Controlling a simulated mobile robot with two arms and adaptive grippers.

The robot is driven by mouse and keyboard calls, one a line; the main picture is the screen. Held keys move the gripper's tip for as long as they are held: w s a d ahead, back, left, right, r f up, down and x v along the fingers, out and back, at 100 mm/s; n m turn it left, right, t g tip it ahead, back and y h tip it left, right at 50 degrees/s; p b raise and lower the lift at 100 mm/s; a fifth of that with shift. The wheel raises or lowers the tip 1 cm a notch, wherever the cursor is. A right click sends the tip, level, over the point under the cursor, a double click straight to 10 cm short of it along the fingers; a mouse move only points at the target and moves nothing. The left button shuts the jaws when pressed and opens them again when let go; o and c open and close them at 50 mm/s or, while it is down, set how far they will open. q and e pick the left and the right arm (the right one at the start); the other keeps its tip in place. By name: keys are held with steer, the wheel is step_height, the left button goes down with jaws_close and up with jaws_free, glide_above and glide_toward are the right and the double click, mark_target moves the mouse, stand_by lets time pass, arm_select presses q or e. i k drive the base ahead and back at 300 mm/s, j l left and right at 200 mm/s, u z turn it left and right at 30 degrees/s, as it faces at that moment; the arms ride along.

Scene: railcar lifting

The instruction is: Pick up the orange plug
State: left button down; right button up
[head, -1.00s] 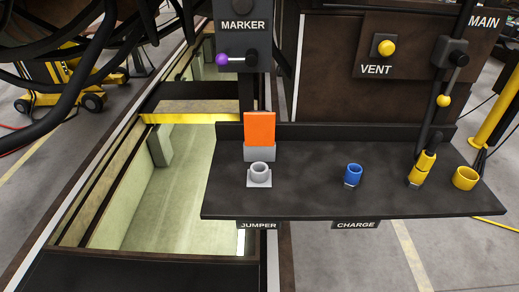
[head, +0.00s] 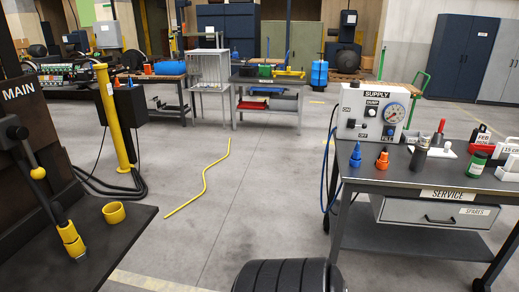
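An orange plug (head: 382,158) stands upright near the left front of the dark service table (head: 440,178), at the right of the head view. It has a wider orange base and a narrower top. A similar blue plug (head: 356,155) stands just left of it, apart from it. Neither of my grippers shows in the head view, so whether they are open or shut is hidden.
Behind the plugs stands the supply box (head: 358,112) with a gauge. A dark shelf with a yellow ring (head: 114,213) is at left. Open floor (head: 225,215) lies between, crossed by a yellow hose (head: 204,180).

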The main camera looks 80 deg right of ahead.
mark_target(384, 158)
steer(key=z, duration=1)
steer(key=l+z, duration=0.1)
steer(key=z, duration=1.85)
steer(key=i+z, duration=0.1)
steer(key=z, duration=0.4)
steer(key=i+j, duration=0.15)
steer(key=i+z, duration=0.05)
steer(key=i, duration=0.05)
